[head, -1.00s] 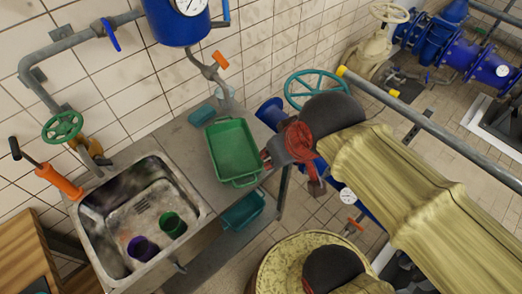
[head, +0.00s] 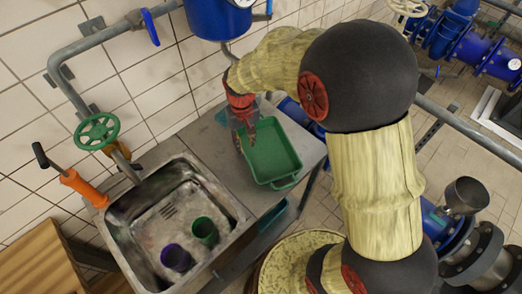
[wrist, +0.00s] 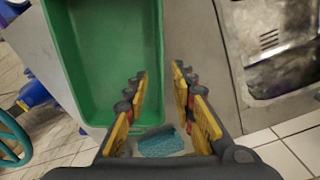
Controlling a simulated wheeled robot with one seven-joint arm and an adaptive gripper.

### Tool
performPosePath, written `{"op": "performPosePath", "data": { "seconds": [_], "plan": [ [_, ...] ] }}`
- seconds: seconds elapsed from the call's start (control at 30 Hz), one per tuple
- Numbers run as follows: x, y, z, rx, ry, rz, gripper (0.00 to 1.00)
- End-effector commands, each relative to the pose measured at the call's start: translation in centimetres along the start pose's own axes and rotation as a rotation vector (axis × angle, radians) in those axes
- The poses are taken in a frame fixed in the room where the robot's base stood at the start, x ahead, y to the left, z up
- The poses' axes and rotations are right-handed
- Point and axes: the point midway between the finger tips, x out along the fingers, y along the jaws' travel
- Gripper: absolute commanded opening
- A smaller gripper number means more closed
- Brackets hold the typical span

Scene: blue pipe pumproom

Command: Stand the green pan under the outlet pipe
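The green pan (head: 275,156) is a rectangular tray lying flat on the grey counter to the right of the sink. My gripper (head: 246,142) points down at the pan's left long side in the head view. In the wrist view my gripper (wrist: 161,72) is open. One finger shows over the inside of the pan (wrist: 104,55) and the other over the counter, with the pan's side wall between them. I cannot tell whether either finger touches it. A blue tank (head: 222,16) hangs on the wall above. The outlet pipe beneath it is mostly hidden behind my arm.
The sink (head: 150,215) holds a purple cup (head: 176,258) and a green cup (head: 205,231). A blue sponge (wrist: 160,142) lies on the counter near the pan's end. A teal bin (head: 273,218) sits below the counter. A grey rail (head: 470,130) runs at right.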

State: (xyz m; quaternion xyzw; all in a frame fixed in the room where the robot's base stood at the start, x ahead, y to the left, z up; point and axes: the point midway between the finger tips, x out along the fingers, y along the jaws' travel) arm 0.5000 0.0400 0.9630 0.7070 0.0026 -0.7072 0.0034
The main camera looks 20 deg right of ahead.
Motion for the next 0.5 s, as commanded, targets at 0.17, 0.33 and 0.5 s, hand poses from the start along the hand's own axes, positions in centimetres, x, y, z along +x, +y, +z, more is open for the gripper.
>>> {"op": "performPosePath", "data": {
  "seconds": [0.17, 0.33, 0.5],
  "plan": [
    [2.1, 0.0, 0.1, 0.008, -0.002, 0.000, 0.25],
    [3.2, 0.0, 0.1, 0.008, -0.001, 0.000, 0.25],
    [5.5, 0.0, -0.1, 0.008, -0.002, 0.000, 0.25]
  ]
}}
